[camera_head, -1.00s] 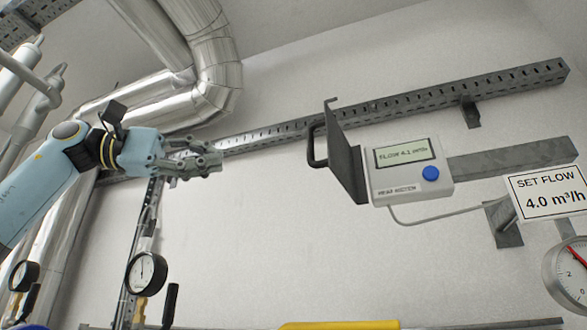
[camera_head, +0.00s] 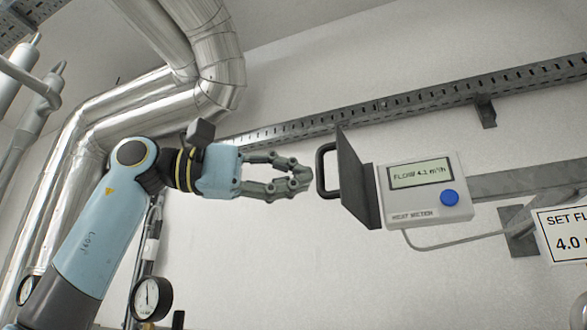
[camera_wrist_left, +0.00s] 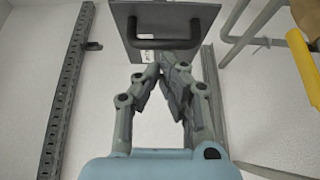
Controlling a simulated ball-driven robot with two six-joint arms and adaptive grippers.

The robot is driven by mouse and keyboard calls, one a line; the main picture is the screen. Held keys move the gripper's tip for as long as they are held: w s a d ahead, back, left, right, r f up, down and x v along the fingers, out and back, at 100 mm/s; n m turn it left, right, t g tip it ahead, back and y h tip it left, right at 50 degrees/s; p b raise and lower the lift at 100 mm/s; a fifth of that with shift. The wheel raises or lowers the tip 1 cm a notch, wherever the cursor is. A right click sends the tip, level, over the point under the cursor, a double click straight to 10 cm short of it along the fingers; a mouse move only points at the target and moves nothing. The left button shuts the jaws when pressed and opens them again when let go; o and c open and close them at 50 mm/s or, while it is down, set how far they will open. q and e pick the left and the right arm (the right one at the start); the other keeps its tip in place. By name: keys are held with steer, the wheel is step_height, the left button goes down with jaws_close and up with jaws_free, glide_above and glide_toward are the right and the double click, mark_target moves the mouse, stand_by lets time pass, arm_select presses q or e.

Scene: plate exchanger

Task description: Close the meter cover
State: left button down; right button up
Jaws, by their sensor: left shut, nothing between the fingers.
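The heat meter (camera_head: 425,190) is on the wall at the right of the head view, its display reading a flow of about 4.1, with a blue button. Its dark grey cover (camera_head: 355,180) stands open on the left side, swung out from the meter face. A black handle (camera_head: 321,171) is on the cover's outer side; it also shows in the left wrist view (camera_wrist_left: 173,8). My left gripper (camera_head: 308,180) is shut and empty, its fingertips just left of the handle. Whether they touch it I cannot tell. My right gripper is not in view.
A slotted rail (camera_head: 400,103) runs along the wall above the meter. Silver insulated pipes (camera_head: 215,70) stand behind my left arm. A pressure gauge (camera_head: 152,298) is below it. A SET FLOW sign (camera_head: 565,232) is at right. The wall below the cover is clear.

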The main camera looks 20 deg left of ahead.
arm_select(q)
steer(key=shift+s, duration=0.15)
steer(key=shift+s+d, duration=0.25)
steer(key=shift+d, duration=0.1)
